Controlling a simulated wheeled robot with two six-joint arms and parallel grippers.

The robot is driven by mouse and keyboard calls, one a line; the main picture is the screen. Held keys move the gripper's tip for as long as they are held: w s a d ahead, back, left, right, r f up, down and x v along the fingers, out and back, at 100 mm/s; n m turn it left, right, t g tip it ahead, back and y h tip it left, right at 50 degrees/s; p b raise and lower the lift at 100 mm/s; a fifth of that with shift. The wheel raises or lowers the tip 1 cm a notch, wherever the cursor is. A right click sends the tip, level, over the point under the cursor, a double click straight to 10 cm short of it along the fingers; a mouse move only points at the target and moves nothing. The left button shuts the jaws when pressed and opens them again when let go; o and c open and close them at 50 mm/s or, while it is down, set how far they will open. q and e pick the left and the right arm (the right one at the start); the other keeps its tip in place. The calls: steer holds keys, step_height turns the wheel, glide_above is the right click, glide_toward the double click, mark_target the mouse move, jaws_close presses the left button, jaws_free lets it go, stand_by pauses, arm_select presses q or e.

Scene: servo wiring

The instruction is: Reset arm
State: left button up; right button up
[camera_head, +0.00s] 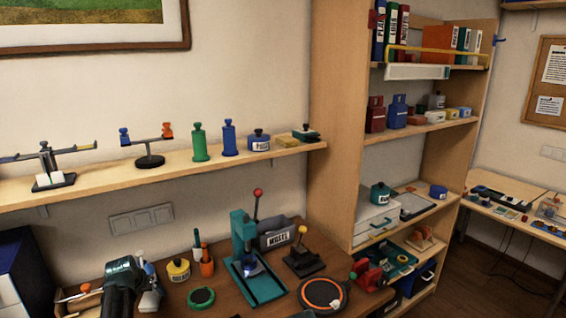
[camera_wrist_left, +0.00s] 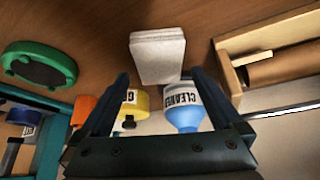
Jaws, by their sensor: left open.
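My left gripper (camera_head: 126,284) is above the left part of the wooden desk in the head view. In the left wrist view its two dark fingers (camera_wrist_left: 160,78) stand apart with nothing gripped between them. A white block-like stack (camera_wrist_left: 158,54) shows beyond the fingertips. A blue and white bottle marked CLEANER (camera_wrist_left: 183,108) and a yellow labelled pot (camera_wrist_left: 133,106) show between and behind the fingers. The yellow pot stands right of the gripper in the head view (camera_head: 178,271). My right gripper is not in view.
A green round dish (camera_head: 201,298), an orange holder (camera_head: 207,268), a teal press (camera_head: 250,265) and a round black-orange plate (camera_head: 322,295) stand on the desk. A wooden tray (camera_wrist_left: 270,50) lies beside the gripper. A shelf (camera_head: 100,192) runs above the desk.

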arm_select(q)
step_height(320, 180, up, 3)
steer(key=shift+s+f+p, duration=0.1)
steer(key=shift+f+p, duration=0.05)
steer(key=shift+p, duration=0.8)
steer(key=s+d, duration=0.2)
steer(key=s, duration=0.3)
steer(key=s+d, duration=0.2)
steer(key=s, duration=0.3)
steer(key=s+d+r, duration=0.1)
steer(key=s+d, duration=0.1)
steer(key=s, duration=0.2)
steer(key=shift+s+d+p, duration=0.2)
steer(key=shift+s+p, duration=0.2)
steer(key=shift+w+f, duration=0.1)
steer(key=shift+s, duration=0.2)
steer(key=shift+w, duration=0.15)
